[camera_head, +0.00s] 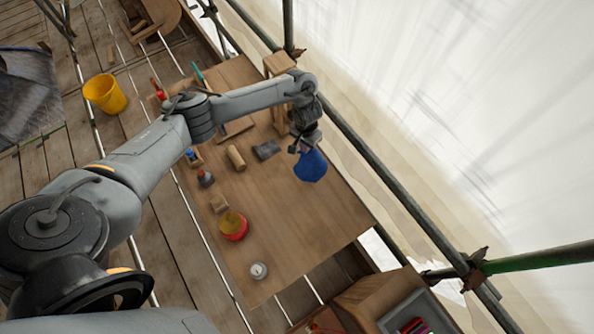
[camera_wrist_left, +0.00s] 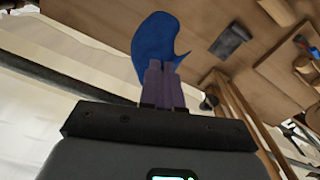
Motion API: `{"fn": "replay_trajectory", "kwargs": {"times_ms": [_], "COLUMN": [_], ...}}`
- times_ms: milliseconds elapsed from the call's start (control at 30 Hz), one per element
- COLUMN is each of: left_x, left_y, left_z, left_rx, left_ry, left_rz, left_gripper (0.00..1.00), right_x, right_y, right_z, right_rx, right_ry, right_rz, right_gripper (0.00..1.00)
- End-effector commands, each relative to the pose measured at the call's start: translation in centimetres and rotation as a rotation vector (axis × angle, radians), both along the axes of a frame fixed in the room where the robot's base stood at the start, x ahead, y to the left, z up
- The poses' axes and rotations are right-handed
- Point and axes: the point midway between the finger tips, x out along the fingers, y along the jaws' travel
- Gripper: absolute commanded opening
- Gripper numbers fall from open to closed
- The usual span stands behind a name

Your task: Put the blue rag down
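The blue rag (camera_head: 311,166) hangs from my left gripper (camera_head: 300,146) over the right edge of the wooden table (camera_head: 290,230) in the head view. In the left wrist view the rag (camera_wrist_left: 157,42) bulges out beyond the fingertips, and the left gripper's fingers (camera_wrist_left: 160,82) are close together on it. Whether the rag touches the tabletop cannot be told. My right gripper is in neither view.
On the table are a dark grey block (camera_head: 266,150), a wooden cylinder (camera_head: 236,157), a red-and-yellow tub (camera_head: 232,225) and a small round tin (camera_head: 259,270). A scaffold rail (camera_head: 390,192) runs along the right side. The table's lower right is clear.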

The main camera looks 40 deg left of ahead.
Motion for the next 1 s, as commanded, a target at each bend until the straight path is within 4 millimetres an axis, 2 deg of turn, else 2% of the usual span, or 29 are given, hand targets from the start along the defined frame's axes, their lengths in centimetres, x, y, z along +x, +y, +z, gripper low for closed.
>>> {"fn": "replay_trajectory", "kwargs": {"times_ms": [100,400,767,1000], "left_x": [1.5,4.4,0.7,-2.5], "left_y": [0.9,2.7,0.6,-1.4], "left_z": [-0.1,-0.4,-6.6,-7.3], "left_rx": [0.001,0.001,0.000,-0.001], "left_ry": [0.000,-0.001,0.003,0.002], "left_rz": [-0.063,-0.204,-0.211,-0.213], "left_gripper": [0.00,0.00,0.00,0.00], "right_x": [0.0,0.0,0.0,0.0], "right_y": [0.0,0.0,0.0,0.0], "right_z": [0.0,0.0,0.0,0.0], "right_rx": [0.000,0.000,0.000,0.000], "right_ry": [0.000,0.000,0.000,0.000], "right_rz": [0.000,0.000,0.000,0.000], "right_gripper": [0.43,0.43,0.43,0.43]}}
